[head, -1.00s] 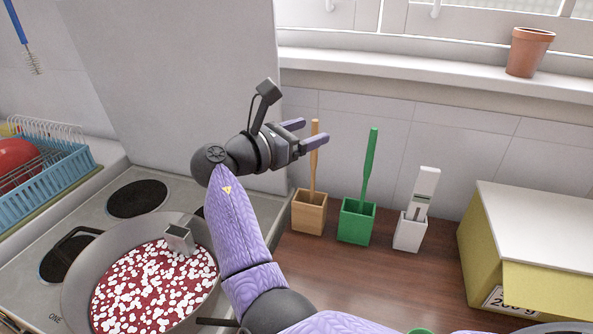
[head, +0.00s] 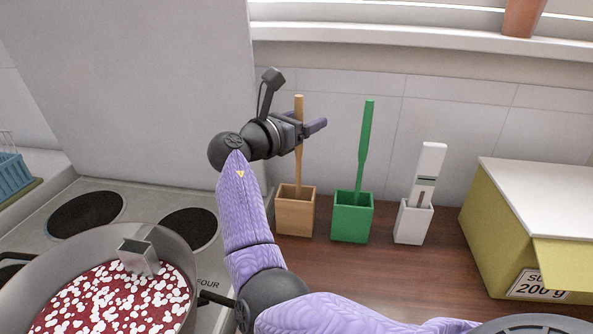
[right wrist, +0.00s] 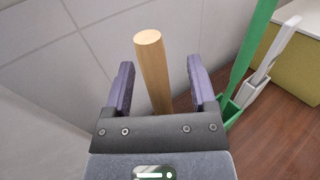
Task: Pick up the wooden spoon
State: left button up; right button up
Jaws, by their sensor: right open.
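The wooden spoon (head: 299,150) stands upright in a square wooden holder (head: 295,212) on the brown counter, its handle pointing up. Its lower end is hidden in the holder. My right gripper (head: 310,126) is open at the upper part of the handle. In the right wrist view the spoon handle (right wrist: 153,70) rises between the two purple fingers of the right gripper (right wrist: 158,90), with a gap on each side. My left gripper is not in view.
A green utensil in a green holder (head: 352,218) and a white utensil in a white holder (head: 412,222) stand to the right. A yellow box (head: 495,240) is farther right. A pan (head: 185,270) sits on the stove at left.

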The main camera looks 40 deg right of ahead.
jog(key=shift+d, duration=0.15)
grip_shut()
dwell(0.4)
